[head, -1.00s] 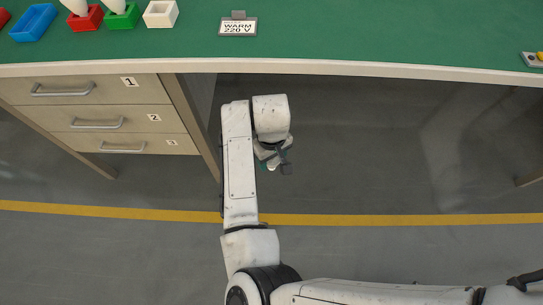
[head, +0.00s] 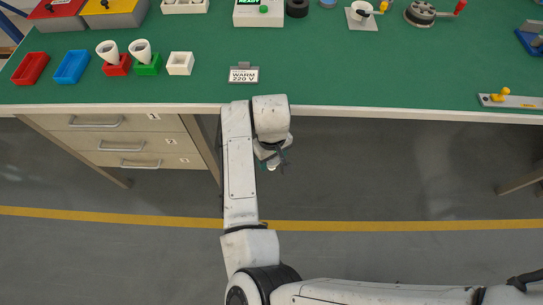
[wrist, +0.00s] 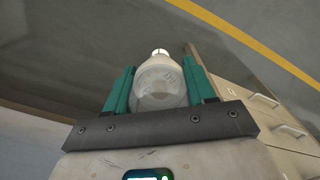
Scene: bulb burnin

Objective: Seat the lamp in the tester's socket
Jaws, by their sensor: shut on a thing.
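My gripper (wrist: 161,88) is shut on a lamp (wrist: 160,85), a pale frosted bulb held between the two green fingers. Its metal cap points away from my wrist. In the head view my gripper (head: 273,162) hangs in front of the bench edge, over the floor, and the lamp there is mostly hidden. A white box with a green "READY" display and a green button (head: 259,14), perhaps the tester, stands at the back of the bench, cut by the frame. I cannot make out its socket.
Drawers (head: 125,140) stand below left. The bench's front middle is clear.

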